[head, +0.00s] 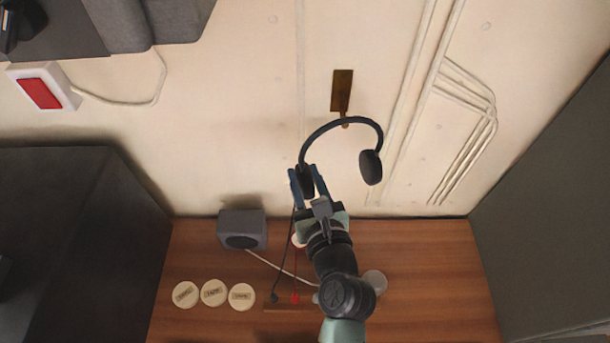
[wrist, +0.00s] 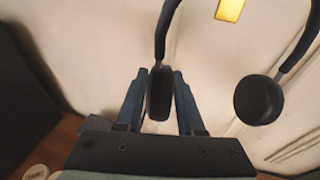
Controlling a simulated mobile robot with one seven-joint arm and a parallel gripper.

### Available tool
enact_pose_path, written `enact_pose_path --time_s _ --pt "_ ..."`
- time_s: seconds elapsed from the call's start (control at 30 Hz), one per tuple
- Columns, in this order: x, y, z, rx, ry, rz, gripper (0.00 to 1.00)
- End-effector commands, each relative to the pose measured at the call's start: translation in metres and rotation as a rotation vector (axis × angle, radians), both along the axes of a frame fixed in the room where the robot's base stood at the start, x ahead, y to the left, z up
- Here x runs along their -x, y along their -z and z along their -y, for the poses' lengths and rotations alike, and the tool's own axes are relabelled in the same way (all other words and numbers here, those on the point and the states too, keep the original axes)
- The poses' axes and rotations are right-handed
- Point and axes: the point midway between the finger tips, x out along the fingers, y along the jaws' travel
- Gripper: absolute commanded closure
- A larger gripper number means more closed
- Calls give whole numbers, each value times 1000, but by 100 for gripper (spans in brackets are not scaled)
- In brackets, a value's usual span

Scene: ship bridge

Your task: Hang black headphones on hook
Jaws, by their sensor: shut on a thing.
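The black headphones (head: 371,166) are held up in front of the wall, headband arching upward. My gripper (head: 307,177) is shut on their left ear cup, which shows between the blue fingers in the wrist view (wrist: 158,94). The right ear cup (wrist: 259,99) hangs free. The brass hook (head: 342,92) is a plate on the wall with a small peg at its lower end. In the head view the top of the headband overlaps the peg's tip area. I cannot tell whether they touch. In the wrist view the hook's plate (wrist: 230,8) shows at the top edge.
Below is a wooden surface (head: 430,270) with a grey speaker box (head: 242,229), several round labelled discs (head: 214,292) and thin cables. Pipes (head: 412,75) run along the wall right of the hook. Dark cabinets stand at both sides.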

Motion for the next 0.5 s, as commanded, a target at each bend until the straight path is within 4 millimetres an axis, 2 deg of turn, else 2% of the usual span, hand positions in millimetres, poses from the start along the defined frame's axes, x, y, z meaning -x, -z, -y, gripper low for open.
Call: enact_pose_path --time_s 0.5 --pt "-9 0 0 1 1 4 100"
